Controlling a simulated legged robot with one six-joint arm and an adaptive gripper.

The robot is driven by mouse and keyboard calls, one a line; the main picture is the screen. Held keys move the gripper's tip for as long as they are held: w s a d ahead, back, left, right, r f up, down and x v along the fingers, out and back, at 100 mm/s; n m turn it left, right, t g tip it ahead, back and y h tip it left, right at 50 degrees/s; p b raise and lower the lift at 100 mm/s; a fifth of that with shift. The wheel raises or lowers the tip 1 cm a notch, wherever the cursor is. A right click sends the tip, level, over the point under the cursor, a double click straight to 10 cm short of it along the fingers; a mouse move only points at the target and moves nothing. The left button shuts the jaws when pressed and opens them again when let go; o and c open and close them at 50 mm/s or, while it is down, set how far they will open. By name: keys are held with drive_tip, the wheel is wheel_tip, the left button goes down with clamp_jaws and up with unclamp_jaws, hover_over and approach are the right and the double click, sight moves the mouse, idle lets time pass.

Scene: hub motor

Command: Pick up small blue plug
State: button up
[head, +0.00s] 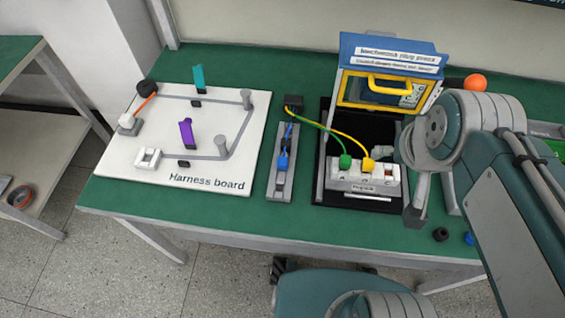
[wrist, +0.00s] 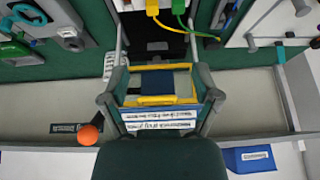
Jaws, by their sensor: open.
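A small blue plug (head: 283,162) sits in a grey slotted holder (head: 278,188) in the middle of the green table. A blue cable runs from it to a black block (head: 293,103). Another small blue piece (head: 469,238) lies near the front right edge, partly hidden by my arm; I cannot tell what it is. My gripper (head: 433,208) is open and empty, to the right of the white socket block and well right of the plug. In the wrist view my gripper's two grey fingers (wrist: 156,38) stand wide apart. I cannot make out the plug there.
Green (head: 345,161) and yellow (head: 368,164) plugs sit in the white socket block (head: 362,182). The blue and yellow press (head: 388,75) stands behind it. The white harness board (head: 205,178) lies left. An orange ball (head: 475,84) is back right.

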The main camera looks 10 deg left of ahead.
drive_tip(key=w+a+f+g, duration=0.3)
drive_tip(key=w+a+f, duration=0.2)
drive_tip(key=w+a, duration=0.35)
drive_tip(key=g, duration=0.2)
hover_over(282, 160)
wheel_tip(282, 160, down, 10)
wheel_tip(282, 160, down, 10)
drive_tip(key=shift+f, duration=0.15)
drive_tip(key=c, duration=1.1)
